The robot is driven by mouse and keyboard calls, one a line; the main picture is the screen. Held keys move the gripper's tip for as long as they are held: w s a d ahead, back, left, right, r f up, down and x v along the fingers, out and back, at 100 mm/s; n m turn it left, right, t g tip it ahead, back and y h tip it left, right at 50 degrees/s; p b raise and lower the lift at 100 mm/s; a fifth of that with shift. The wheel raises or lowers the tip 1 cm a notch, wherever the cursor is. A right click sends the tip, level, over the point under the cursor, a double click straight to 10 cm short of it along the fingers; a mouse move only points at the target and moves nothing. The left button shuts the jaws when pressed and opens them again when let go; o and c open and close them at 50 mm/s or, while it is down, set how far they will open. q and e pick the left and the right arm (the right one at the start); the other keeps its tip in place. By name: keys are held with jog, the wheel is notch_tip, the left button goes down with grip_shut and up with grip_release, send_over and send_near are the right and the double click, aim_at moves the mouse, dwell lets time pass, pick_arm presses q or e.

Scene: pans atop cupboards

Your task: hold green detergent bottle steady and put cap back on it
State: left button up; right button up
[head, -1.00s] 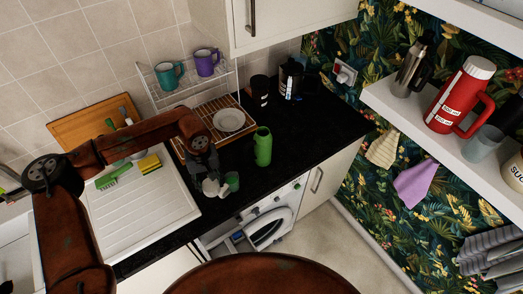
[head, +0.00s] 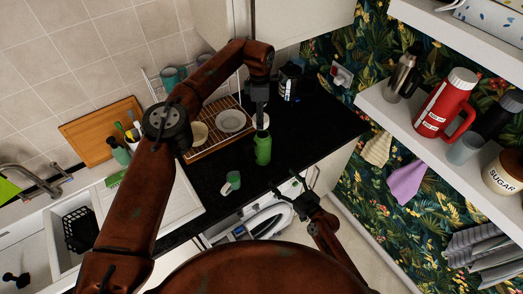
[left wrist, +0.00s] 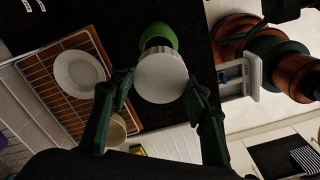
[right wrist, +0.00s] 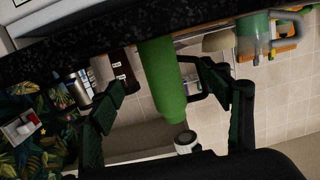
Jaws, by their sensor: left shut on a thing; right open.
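The green detergent bottle (head: 263,152) stands upright on the dark counter; its body shows in the right wrist view (right wrist: 162,85). My left gripper (head: 261,112) is above it, shut on the white round cap (head: 262,122). The cap (left wrist: 160,78) sits between the left fingers and overlaps the bottle top (left wrist: 158,36). In the right wrist view a small white piece, probably the cap (right wrist: 187,139), is offset from the bottle's mouth; I cannot tell whether they touch. My right gripper (head: 300,192) is open before the counter's front edge, apart from the bottle.
A wire rack (head: 205,145) with a plate (head: 231,120) is behind. Dark jars (head: 290,78) stand at the back. Counter right of the bottle is clear.

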aim_at(268, 154)
pick_arm(q)
jog(key=shift+w+d+r+n, duration=0.25)
jog(key=shift+d+r+n, duration=0.15)
jog(key=shift+r, duration=0.1)
pick_arm(e)
jog(key=shift+t+y, duration=0.3)
jog(key=shift+t, duration=0.2)
jog(key=r, duration=0.1)
jog(key=w+r, duration=0.1)
jog(key=w+a+r, duration=0.1)
jog(key=shift+a+r, duration=0.1)
jog(key=shift+r, duration=0.25)
pick_arm(q)
jog(key=shift+w, duration=0.1)
pick_arm(e)
jog(key=shift+w+r, duration=0.2)
jog(key=x, duration=1.2)
jog(key=shift+r, duration=0.1)
jog(key=shift+c, duration=0.7)
jog(key=c, duration=1.7)
pick_arm(q)
jog(key=shift+f, duration=2.5)
pick_arm(e)
jog(key=shift+o, duration=0.2)
